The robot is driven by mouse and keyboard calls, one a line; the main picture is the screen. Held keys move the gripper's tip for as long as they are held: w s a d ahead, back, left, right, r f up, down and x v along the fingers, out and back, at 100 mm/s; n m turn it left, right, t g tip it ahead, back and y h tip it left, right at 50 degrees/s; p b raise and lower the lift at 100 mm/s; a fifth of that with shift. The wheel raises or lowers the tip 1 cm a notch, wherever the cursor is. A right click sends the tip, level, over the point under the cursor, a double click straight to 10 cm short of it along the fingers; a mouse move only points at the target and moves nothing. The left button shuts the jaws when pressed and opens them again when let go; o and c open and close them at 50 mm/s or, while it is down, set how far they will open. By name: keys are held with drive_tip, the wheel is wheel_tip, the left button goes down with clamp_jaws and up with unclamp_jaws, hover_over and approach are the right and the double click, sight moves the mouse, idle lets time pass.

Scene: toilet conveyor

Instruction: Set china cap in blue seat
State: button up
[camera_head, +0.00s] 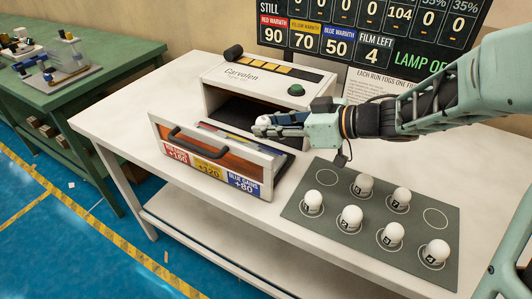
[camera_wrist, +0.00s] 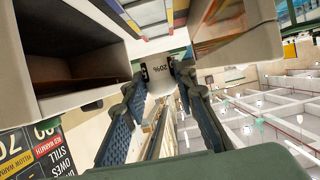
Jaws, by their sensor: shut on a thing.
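My gripper (camera_head: 270,128) is shut on a white china cap (camera_wrist: 158,76) and holds it above the open drawer. In the wrist view the cap sits between both fingers and shows a dark "20%" mark. In the head view only a bit of the cap (camera_head: 262,120) shows beside the fingers. The drawer (camera_head: 212,158) is pulled out of the white machine (camera_head: 262,82). Its front carries red, yellow and blue labels, with the blue label (camera_head: 245,183) at the right end. The blue seat inside cannot be made out clearly.
A grey-green mat (camera_head: 376,262) on the white table holds several white numbered caps and has two empty circles. A dark display board (camera_head: 385,30) stands behind. A green table (camera_head: 105,75) with a small model is at left.

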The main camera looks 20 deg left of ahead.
wheel_tip(320, 180, down, 8)
drive_tip(key=shift+f+b, duration=0.15)
drive_tip(key=shift+b, duration=1.05)
drive_tip(key=o, duration=1.1)
